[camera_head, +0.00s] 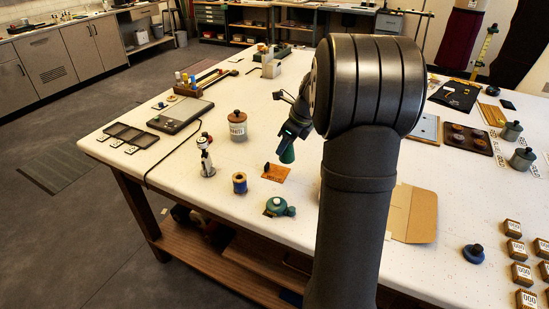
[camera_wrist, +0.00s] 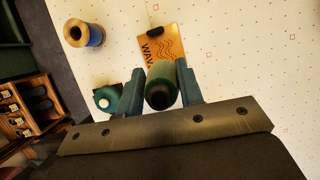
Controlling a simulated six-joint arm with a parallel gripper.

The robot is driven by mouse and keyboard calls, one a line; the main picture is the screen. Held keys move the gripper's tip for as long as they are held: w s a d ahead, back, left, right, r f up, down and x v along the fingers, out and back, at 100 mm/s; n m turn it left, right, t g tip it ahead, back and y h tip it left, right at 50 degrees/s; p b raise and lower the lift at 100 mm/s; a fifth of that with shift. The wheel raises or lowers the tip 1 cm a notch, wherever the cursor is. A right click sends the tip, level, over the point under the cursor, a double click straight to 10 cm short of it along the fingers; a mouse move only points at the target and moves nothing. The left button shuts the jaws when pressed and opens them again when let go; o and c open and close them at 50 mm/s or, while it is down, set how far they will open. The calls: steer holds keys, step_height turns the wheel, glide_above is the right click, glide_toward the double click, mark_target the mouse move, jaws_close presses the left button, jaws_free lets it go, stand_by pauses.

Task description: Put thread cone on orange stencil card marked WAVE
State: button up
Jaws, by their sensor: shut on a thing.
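The thread cone (camera_wrist: 161,72) is green with a dark hollow end. My gripper (camera_wrist: 161,80) is shut on it, one finger on each side, in the wrist view. In the head view the green cone (camera_head: 287,155) hangs below my gripper (camera_head: 290,143), partly hidden by it. The orange stencil card (camera_wrist: 165,43) lies flat on the table just beyond the cone, with WAVE lettering and wavy lines. In the head view the card (camera_head: 276,174) is just left of and below the cone. The cone appears above the table, apart from the card. A small black piece sits at the card's edge.
A blue thread spool (camera_head: 239,183) and a teal round object (camera_head: 276,207) stand near the card. A small white-and-red figure (camera_head: 206,160) and a lidded jar (camera_head: 238,127) are to the left. A cardboard folder (camera_head: 413,214) lies right of my arm, which hides the middle.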

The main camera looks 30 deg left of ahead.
steer(key=shift+a+x, duration=0.25)
steer(key=shift+x, duration=1.5)
steer(key=shift+a+x, duration=0.2)
steer(key=shift+x, duration=1.6)
steer(key=shift+s+r, duration=0.1)
steer(key=shift+r, duration=0.1)
steer(key=o, duration=1)
steer(key=shift+f, duration=0.1)
steer(key=v, duration=1.2)
steer(key=shift+d, duration=0.1)
